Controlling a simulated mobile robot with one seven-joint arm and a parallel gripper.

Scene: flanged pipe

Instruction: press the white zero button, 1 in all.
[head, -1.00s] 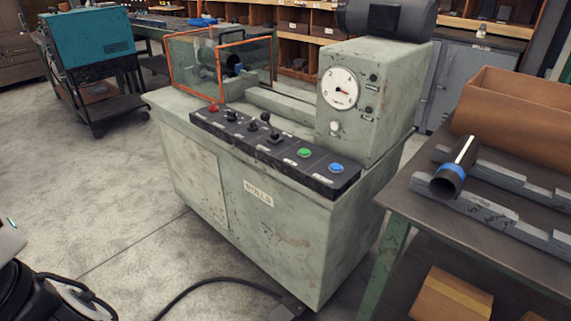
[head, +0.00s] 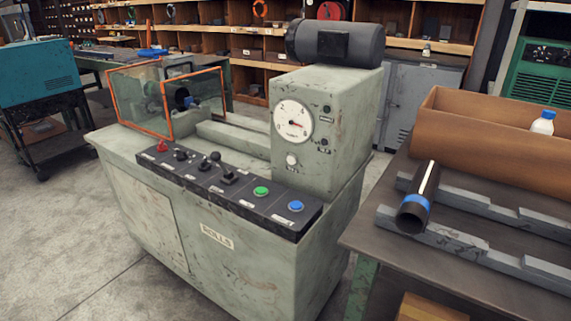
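The white zero button (head: 291,160) is a small round knob on the front face of the grey-green machine head (head: 335,140). It sits just below the round white dial (head: 293,121), whose needle is dark and red. Whether the button is pressed in cannot be told at this size. Nothing stands in front of it. My gripper is not in the head view.
A black control panel (head: 218,200) with a red knob, levers, a green button (head: 261,191) and a blue button (head: 296,206) runs along the machine front. An orange-framed guard (head: 135,104) stands left. A table (head: 450,262) with a dark pipe (head: 417,200) stands right.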

